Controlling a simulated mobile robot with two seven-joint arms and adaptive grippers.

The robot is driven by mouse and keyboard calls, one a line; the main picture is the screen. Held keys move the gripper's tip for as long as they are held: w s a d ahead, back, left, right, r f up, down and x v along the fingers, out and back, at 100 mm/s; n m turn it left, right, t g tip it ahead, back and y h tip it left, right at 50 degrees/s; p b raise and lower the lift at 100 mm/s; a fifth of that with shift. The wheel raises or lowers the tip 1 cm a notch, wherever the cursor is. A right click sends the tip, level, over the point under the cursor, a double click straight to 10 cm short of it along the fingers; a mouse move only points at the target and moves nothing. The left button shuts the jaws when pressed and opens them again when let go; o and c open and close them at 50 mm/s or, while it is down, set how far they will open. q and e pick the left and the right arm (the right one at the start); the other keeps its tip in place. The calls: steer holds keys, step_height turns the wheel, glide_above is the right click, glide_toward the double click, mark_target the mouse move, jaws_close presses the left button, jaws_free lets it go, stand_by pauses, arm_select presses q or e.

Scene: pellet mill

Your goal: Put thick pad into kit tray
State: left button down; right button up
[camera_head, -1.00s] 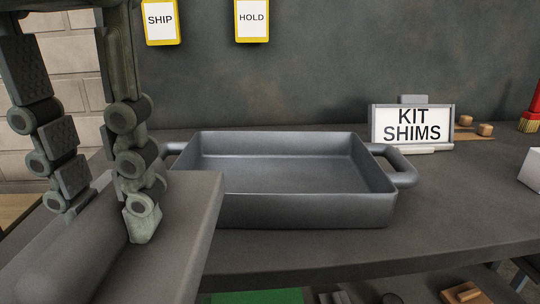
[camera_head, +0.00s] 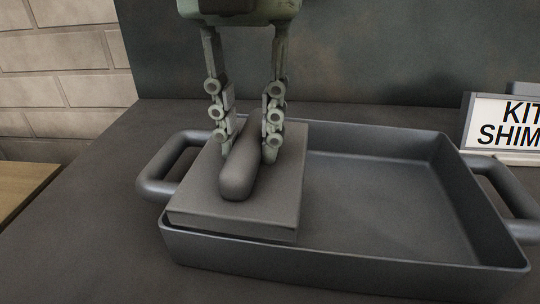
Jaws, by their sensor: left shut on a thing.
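The thick pad (camera_head: 200,190) is a grey square block with a rounded bar handle (camera_head: 237,180) on top. My left gripper (camera_head: 247,156) comes down from above, its two fingers shut on the handle from either side. The pad is level over the left end of the grey kit tray (camera_head: 345,265), and its front edge shows just behind the tray's front rim. It hides most of the tray's left wall; I cannot tell whether its underside touches the tray floor. The right part of the tray is empty. My right gripper is not in view.
The tray has a loop handle (camera_head: 165,170) on the left and another (camera_head: 512,205) on the right. A kit shims sign (camera_head: 505,125) stands behind its right end. A dark wall (camera_head: 400,60) rises behind the table. The tabletop left of the tray is clear.

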arm_select(q)
steer(key=w+f, duration=0.1)
steer(key=w+d, duration=0.1)
steer(key=shift+w+d+f, duration=0.1)
steer(key=shift+w+f, duration=0.25)
steer(key=shift+f, duration=0.05)
step_height(320, 180, down, 4)
steer(key=shift+r, duration=0.1)
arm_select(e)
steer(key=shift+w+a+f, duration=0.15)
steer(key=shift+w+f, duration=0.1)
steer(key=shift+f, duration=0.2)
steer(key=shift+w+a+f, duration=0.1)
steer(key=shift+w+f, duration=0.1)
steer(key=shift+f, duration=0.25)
